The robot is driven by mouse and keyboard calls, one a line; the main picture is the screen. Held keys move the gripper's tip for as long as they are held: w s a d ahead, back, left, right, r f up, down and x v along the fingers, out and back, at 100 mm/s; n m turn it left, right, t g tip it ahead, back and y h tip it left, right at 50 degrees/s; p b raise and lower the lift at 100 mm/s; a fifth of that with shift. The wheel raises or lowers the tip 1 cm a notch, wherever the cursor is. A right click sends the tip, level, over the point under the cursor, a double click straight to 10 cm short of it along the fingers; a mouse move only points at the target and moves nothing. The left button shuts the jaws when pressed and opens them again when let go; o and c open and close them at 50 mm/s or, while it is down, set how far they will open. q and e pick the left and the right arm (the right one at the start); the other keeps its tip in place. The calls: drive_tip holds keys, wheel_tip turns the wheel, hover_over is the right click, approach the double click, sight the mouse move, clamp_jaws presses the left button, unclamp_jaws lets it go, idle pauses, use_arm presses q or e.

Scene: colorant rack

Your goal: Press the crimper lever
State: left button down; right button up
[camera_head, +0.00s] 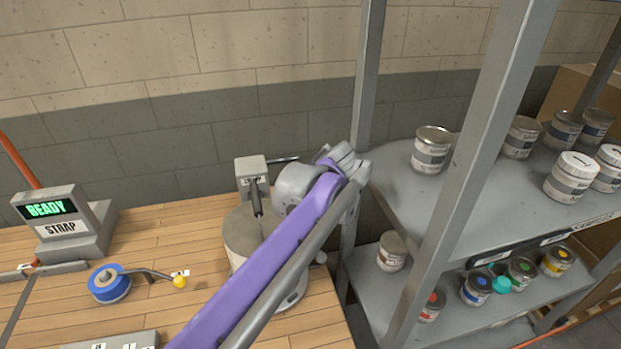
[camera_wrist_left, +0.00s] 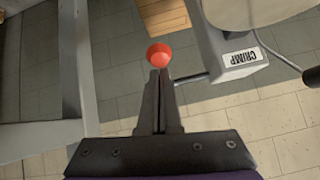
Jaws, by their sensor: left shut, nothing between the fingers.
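The crimper (camera_head: 250,168) is a grey head above a large can at the bench's right end. A dark-gripped handle (camera_head: 257,198) hangs from its front, and a thin rod (camera_head: 284,159) juts right. My left arm reaches past its right side, and its fingers are hidden in the head view. In the left wrist view the crimper (camera_wrist_left: 232,50) carries a CRIMP label, and my left gripper (camera_wrist_left: 160,75) is shut and empty. A red round knob (camera_wrist_left: 159,53) shows just beyond its tips; contact is unclear. The rod (camera_wrist_left: 190,78) passes close to the fingers. My right gripper is out of view.
A shelf rack (camera_head: 400,195) with several paint cans stands close right of my arm. A READY/STRAP display box (camera_head: 62,222) and a blue spool (camera_head: 110,285) are on the bench at left. A brick wall is behind.

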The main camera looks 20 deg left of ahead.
use_arm(q)
drive_tip(key=shift+s+d+f, duration=0.1)
drive_tip(key=shift+s+f, duration=0.05)
drive_tip(key=shift+f, duration=0.05)
drive_tip(key=shift+r, duration=0.3)
drive_tip(key=r+p, duration=0.1)
drive_tip(key=r, duration=0.1)
drive_tip(key=w+r+p, duration=0.1)
drive_tip(key=r+p, duration=0.1)
drive_tip(key=shift+r, duration=0.35)
drive_tip(key=v, duration=0.8)
drive_tip(key=shift+s+d+f, duration=0.2)
drive_tip(key=shift+d+f, duration=0.05)
drive_tip(key=shift+d, duration=0.05)
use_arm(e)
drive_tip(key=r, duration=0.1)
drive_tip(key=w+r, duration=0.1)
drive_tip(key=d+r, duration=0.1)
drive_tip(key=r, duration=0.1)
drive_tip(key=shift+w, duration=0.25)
use_arm(q)
drive_tip(key=shift+s, duration=0.1)
